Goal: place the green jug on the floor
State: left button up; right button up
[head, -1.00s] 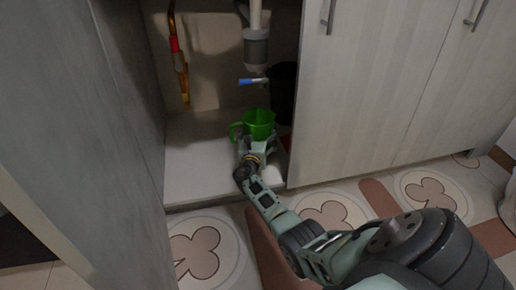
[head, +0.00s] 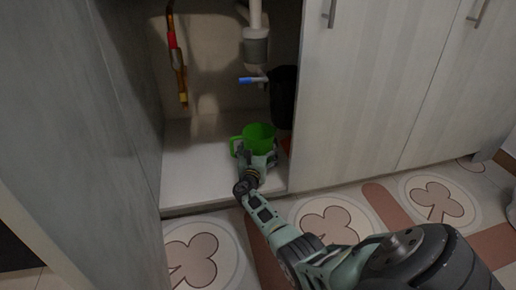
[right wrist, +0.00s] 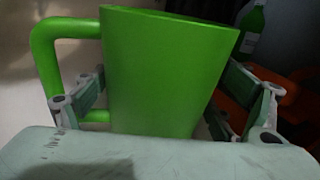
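The green jug (head: 260,135) is inside the open cabinet, over the front part of its pale bottom board, upright, handle to the left. My right gripper (head: 257,158) is at its near side, with its fingers around the body. In the right wrist view the jug (right wrist: 165,75) fills the middle, a finger on each side, and the gripper looks shut on it. Whether the jug's base touches the board is hidden. The tiled floor (head: 225,225) lies in front of and below the cabinet. My left gripper is not in view.
The cabinet's bottom board (head: 195,175) ends in a low front edge. A drain pipe (head: 256,48) with a blue-tipped valve (head: 250,80) hangs above. A dark container (head: 284,98) stands behind right. A green bottle (right wrist: 252,28) shows in the wrist view. A closed door (head: 350,100) bounds the right.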

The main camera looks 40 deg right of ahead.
jog(key=shift+o, duration=0.9)
jog(key=shift+r, duration=0.15)
jog(key=shift+s+a+r+p, duration=0.15)
jog(key=shift+a+p, duration=0.1)
jog(key=shift+p, duration=0.25)
jog(key=p+v, duration=0.6)
jog(key=v, duration=0.4)
jog(key=shift+s+a, duration=0.1)
jog(key=shift+s, duration=0.05)
jog(key=shift+s+a, duration=0.35)
jog(key=shift+a, duration=0.1)
